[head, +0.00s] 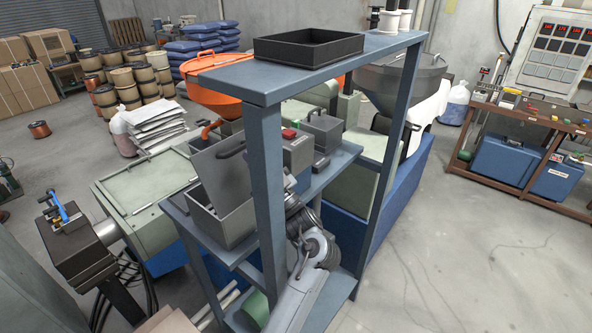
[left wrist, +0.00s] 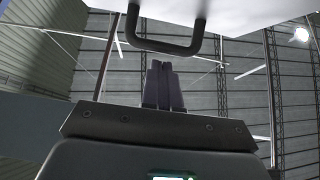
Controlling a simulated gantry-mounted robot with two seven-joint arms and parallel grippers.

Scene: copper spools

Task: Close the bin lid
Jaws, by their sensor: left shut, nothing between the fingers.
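A grey bin (head: 228,219) stands on the middle shelf of the blue-grey rack. In the left wrist view, the handle (left wrist: 165,45) hangs from a pale surface, likely the lid (left wrist: 240,8). My left gripper (head: 289,183) is just right of the bin, partly hidden by the rack's front post. Its fingers (left wrist: 163,64) are shut and empty, with tips just below the handle in the wrist view. Whether they touch it cannot be told. My right gripper is not in view.
The rack post (head: 267,200) stands between the camera and my gripper. A closed grey box (head: 322,132) and a box with a red button (head: 296,150) stand farther along the shelf. A black tray (head: 308,48) sits on the top shelf. Open floor lies right.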

